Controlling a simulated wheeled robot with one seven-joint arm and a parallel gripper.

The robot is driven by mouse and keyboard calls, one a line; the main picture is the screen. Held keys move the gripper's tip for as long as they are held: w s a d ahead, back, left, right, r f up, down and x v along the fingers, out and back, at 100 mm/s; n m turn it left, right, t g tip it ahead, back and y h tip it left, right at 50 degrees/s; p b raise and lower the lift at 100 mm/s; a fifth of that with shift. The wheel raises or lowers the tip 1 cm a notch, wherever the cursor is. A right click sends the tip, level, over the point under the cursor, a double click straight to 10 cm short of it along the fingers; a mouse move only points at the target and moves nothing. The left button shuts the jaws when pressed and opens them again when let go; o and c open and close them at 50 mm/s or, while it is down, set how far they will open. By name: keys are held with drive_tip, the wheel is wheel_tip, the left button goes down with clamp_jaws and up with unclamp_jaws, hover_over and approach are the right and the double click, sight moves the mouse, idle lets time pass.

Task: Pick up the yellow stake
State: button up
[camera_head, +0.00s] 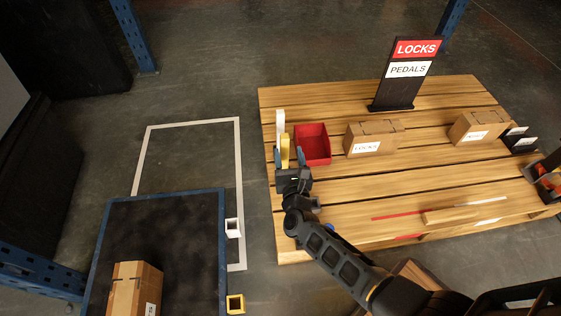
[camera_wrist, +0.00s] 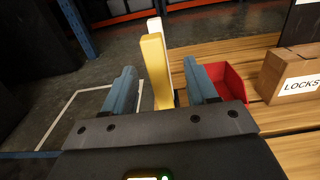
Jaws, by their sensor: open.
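The yellow stake (camera_head: 285,151) stands upright near the left edge of the wooden pallet table, just left of a red bin. In the wrist view the yellow stake (camera_wrist: 156,70) rises between the two blue-grey fingers, with its lower part low between them. My gripper (camera_head: 289,158) is open, with one finger on each side of the stake; in the wrist view the gripper (camera_wrist: 160,92) shows gaps on both sides of it. A white stake (camera_head: 280,126) stands just behind the yellow one, and its top (camera_wrist: 155,26) shows behind it in the wrist view.
The red bin (camera_head: 325,145) stands close to the right of my gripper. A LOCKS box (camera_head: 371,138) and a sign (camera_head: 405,75) stand further right on the slatted table (camera_head: 350,188). Floor is open left of the table, beyond which is a blue-edged cart (camera_head: 222,215).

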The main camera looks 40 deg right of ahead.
sight(284, 137)
drive_tip(key=b+x, duration=0.1)
drive_tip(key=x, duration=0.6)
drive_tip(key=shift+w+a+r, duration=0.1)
drive_tip(key=shift+w+a, duration=0.05)
drive_tip(key=shift+a, duration=0.05)
clamp_jaws()
drive_tip(key=shift+r, duration=0.1)
idle(0.4)
